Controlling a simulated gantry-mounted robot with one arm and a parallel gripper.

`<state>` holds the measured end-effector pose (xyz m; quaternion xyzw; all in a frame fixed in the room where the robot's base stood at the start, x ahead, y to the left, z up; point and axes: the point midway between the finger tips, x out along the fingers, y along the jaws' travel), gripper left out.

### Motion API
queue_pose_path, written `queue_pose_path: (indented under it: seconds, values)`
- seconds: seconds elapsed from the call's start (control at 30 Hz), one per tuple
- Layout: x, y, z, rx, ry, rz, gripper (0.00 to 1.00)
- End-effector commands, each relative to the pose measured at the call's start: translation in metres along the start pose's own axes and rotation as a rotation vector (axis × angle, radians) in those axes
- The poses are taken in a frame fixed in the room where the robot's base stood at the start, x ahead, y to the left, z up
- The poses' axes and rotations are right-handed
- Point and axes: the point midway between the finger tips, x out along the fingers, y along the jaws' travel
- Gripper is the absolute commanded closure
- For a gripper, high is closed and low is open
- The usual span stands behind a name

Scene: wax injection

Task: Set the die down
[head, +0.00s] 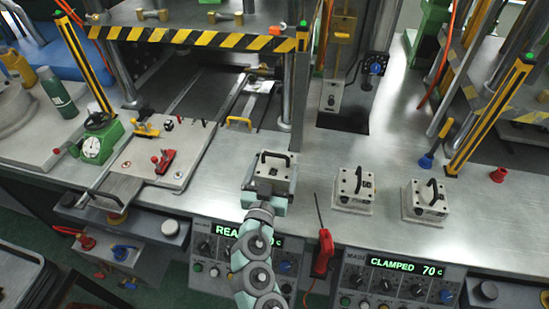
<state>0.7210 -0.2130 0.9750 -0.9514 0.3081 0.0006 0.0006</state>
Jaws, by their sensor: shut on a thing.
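The die (283,182) is a pale metal block with a black handle on top, at the middle of the steel bench in the head view. My gripper (266,200), pale green, reaches it from the front edge and is shut on it. The die looks level. I cannot tell whether its underside touches the bench or sits slightly above it. The fingertips are partly hidden by the die and my wrist.
Two similar dies (344,200) (415,214) stand on the bench to the right. A red-handled screwdriver (324,252) is at the bench's front edge. A plate with red clamps (165,150) is to the left. A striped press beam (190,37) spans behind.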

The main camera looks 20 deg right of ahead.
Motion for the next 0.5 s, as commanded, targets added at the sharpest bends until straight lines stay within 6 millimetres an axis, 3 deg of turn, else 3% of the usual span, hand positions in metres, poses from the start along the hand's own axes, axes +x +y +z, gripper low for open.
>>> queue_pose_path:
  seconds: [0.33, 0.5]
  values:
    - [0.000, -0.001, 0.023, -0.002, 0.005, -0.002, 0.82]
    - [0.000, -0.002, 0.046, -0.003, 0.004, -0.004, 0.82]
